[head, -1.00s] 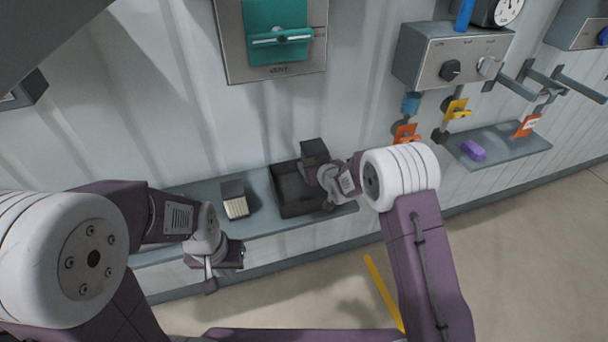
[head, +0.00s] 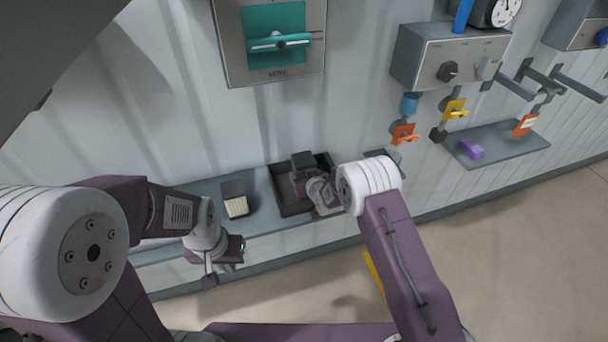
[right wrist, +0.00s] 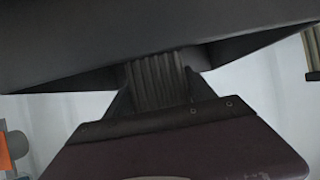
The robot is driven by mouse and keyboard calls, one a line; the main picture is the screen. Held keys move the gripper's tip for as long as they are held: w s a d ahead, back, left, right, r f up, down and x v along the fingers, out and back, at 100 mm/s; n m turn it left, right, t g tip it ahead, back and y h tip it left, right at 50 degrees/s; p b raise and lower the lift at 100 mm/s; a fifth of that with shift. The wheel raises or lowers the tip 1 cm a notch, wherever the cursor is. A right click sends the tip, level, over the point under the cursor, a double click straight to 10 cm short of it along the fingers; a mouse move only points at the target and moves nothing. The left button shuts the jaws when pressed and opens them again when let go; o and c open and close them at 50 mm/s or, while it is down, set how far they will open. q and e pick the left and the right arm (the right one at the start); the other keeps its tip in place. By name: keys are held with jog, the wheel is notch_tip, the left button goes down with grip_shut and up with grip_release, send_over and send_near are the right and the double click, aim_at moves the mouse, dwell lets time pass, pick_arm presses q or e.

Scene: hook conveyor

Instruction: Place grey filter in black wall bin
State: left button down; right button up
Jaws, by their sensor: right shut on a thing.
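The black wall bin (head: 281,200) sits on the wall shelf in the head view, open at the top. My right gripper (head: 304,181) is over the bin, its fingers mostly hidden by my wrist. In the right wrist view it is shut on a ribbed grey piece, the grey filter (right wrist: 157,82). A broad dark surface crosses the top of that view; I cannot tell whether it is bin or filter. Whether the filter touches the bin is hidden. My left gripper (head: 210,279) hangs in front of the shelf, apart from the bin; its jaws are unclear.
A dark box with cream pleats (head: 236,206) stands on the shelf left of the bin. A teal vent panel (head: 275,45) is on the wall above. A control box (head: 447,58), colored tags and a purple block (head: 471,149) on a second shelf are to the right.

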jog(key=shift+w+a+f+b, duration=0.1)
jog(key=shift+w+f+b, duration=0.1)
jog(key=shift+f+b, duration=0.3)
jog(key=o, duration=1.5)
jog(key=shift+s, duration=0.1)
jog(key=shift+r, duration=0.1)
jog(key=shift+r+p, duration=0.2)
jog(key=shift+p, duration=0.25)
jog(key=shift+r+p, duration=0.55)
jog(key=shift+p, duration=0.05)
jog(key=b+v, duration=0.1)
jog(key=v, duration=0.4)
jog(key=b+v, duration=0.2)
jog(key=v, duration=0.3)
jog(key=shift+s, duration=0.4)
jog(key=shift+s+d+r+b, duration=0.3)
jog(key=shift+s+d, duration=0.05)
jog(key=shift+s, duration=0.15)
